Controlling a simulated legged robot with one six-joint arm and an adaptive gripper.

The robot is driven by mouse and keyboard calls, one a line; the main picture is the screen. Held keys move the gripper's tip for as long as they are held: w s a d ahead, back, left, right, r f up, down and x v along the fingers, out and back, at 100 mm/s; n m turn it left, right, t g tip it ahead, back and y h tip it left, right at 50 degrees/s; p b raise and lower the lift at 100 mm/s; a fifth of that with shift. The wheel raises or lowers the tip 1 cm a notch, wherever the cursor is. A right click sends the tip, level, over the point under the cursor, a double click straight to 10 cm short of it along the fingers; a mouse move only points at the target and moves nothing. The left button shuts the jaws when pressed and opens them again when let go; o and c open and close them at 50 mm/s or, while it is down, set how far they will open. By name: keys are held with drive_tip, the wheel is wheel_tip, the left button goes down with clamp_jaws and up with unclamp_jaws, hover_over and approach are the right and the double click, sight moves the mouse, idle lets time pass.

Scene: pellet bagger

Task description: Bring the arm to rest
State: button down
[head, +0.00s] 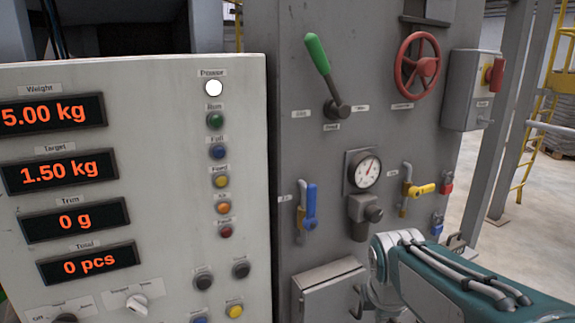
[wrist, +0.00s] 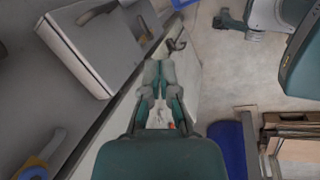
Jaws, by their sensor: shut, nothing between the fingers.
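My gripper (wrist: 158,72) shows in the wrist view with its two teal and grey fingers together and nothing between them. It is beside the grey machine panel, with the floor beyond. In the head view my teal and white arm (head: 440,275) reaches in at the lower right, in front of the grey panel. The gripper itself cannot be made out there.
The grey panel (head: 290,150) carries a green-handled lever (head: 318,55), a red handwheel (head: 417,62), a gauge (head: 367,170), and blue (head: 310,203) and yellow (head: 420,189) valve handles. A grey box (head: 328,290) juts out low. The white control panel (head: 160,150) stands left. Floor (head: 530,225) is open at right.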

drive_tip(key=s+a+r+m+t+y, duration=0.1)
drive_tip(key=s+a+m+t, duration=0.1)
drive_tip(key=s+m, duration=1.2)
drive_tip(key=m, duration=0.3)
drive_tip(key=shift+s+r+m, duration=0.2)
drive_tip(key=shift+r+m, duration=0.1)
drive_tip(key=shift+m, duration=0.1)
